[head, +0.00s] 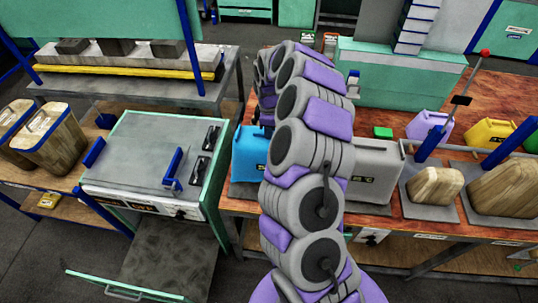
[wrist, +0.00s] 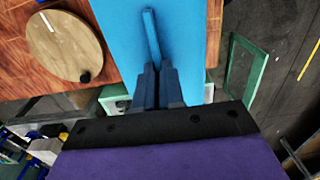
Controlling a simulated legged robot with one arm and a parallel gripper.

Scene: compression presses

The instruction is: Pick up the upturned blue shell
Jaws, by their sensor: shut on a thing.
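The blue shell (head: 250,152) shows in the head view just left of my arm, over the near edge of the brown bench. My arm hides its right part. In the wrist view the blue shell (wrist: 185,35) fills the upper middle, with a narrow raised rib running down to my fingers. My gripper (wrist: 155,75) is shut on this rib. My gripper's tips are hidden behind the arm in the head view. I cannot tell whether the shell touches the bench.
A grey canister-shaped shell (head: 376,165) stands right of my arm. Wooden blocks (head: 435,187) sit on plates further right, near a red-knobbed lever (head: 485,52). A press with a grey top (head: 150,150) stands to the left. A round wooden disc (wrist: 65,45) shows in the wrist view.

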